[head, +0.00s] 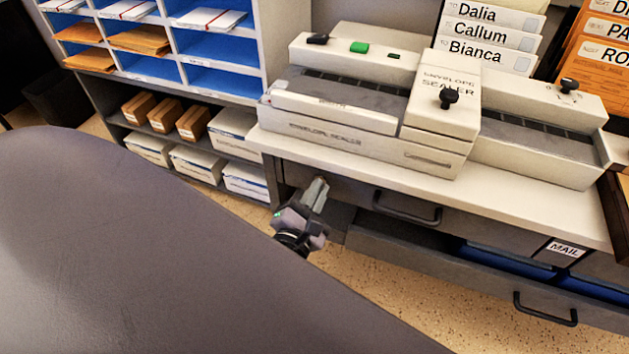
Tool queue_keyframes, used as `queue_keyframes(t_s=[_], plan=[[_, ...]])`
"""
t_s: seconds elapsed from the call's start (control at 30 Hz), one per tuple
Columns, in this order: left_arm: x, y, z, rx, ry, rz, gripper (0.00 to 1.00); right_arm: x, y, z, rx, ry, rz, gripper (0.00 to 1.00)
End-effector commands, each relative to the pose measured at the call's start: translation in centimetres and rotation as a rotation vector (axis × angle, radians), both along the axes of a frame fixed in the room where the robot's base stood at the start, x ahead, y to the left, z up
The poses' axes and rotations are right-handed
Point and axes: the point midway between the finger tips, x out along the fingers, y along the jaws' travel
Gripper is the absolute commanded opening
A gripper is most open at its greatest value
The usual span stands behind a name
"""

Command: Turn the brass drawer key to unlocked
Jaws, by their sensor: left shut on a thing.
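My left gripper (318,190) is at the left end of the grey drawer unit, just under the pale worktop. Its fingers are shut at the front of the upper drawer (365,196). The brass drawer key does not show; the fingers hide the spot where they grip, so I cannot see which way it is turned. The upper drawer has a dark handle (407,208) and looks closed. My right gripper is not in view.
The lower drawer (470,272) is pulled out, with blue inside and a dark handle (545,310). An envelope sealer (345,132) stands on the worktop (520,198). Shelves (262,60) with envelopes and boxes stand left. A large grey surface blocks the lower left.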

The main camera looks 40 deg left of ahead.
Motion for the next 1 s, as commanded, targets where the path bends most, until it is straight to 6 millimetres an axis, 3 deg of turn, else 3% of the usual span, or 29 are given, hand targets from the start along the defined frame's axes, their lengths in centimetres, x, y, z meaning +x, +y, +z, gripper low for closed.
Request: queue_keyframes(t_s=[0.03, 0.5, 1.0], plan=[[0.2, 0.0, 0.6, 0.045, 0.007, 0.001, 0.00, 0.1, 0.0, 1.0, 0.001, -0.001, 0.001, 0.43], [0.3, -0.4, 0.0, 0.478, 0.110, 0.001, 0.00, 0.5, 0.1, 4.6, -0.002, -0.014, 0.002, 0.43], [0.4, -0.5, -0.6, 0.813, 0.188, 0.003, 0.00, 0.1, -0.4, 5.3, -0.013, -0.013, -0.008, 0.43]])
